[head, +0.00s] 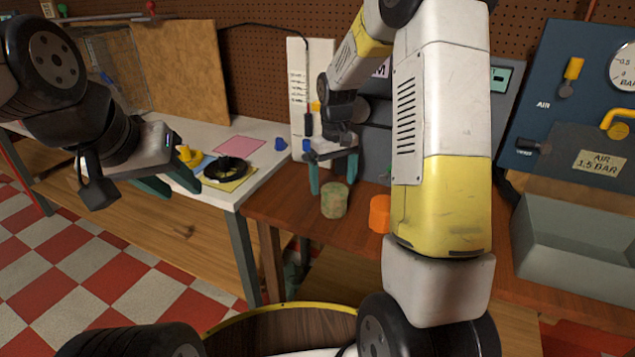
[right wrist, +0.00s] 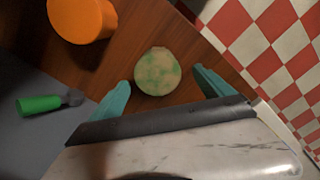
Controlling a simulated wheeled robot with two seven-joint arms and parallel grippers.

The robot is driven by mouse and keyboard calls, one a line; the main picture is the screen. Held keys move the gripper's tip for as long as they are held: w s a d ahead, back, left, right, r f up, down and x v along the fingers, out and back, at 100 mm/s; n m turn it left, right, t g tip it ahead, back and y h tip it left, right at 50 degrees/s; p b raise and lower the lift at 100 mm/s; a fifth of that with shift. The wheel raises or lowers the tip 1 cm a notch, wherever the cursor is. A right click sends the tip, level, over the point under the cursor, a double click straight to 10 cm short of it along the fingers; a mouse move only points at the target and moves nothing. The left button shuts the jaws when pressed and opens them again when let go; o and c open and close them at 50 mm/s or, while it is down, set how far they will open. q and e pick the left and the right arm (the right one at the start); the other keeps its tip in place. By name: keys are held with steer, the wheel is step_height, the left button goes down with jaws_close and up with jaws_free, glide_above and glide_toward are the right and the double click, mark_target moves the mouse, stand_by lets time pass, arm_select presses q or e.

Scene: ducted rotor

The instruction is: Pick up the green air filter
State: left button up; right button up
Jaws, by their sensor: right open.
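The green air filter (head: 335,201) is a short upright cylinder, mottled green and beige, on the brown wooden table near its left edge. In the right wrist view its round top (right wrist: 157,71) shows between and just beyond my fingertips. My right gripper (head: 333,183) is open above the filter, with one teal finger to each side; it also shows in the right wrist view (right wrist: 161,78). Whether either finger touches the filter I cannot tell. My left gripper (head: 168,184) appears open and empty at the left, in front of the white table.
An orange cylinder (head: 379,213) stands close to the right of the filter, partly behind my right arm. A green-handled tool (right wrist: 40,104) lies on a grey surface. The white table (head: 262,137) holds a black rotor part (head: 226,169). A grey bin (head: 575,245) stands at right.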

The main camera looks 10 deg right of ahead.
mark_target(334, 199)
steer(key=f, duration=0.6)
steer(key=shift+d+f, duration=0.2)
steer(key=shift+f, duration=0.2)
steer(key=c, duration=1.5)
steer(key=shift+r, duration=0.1)
steer(key=shift+c, duration=0.2)
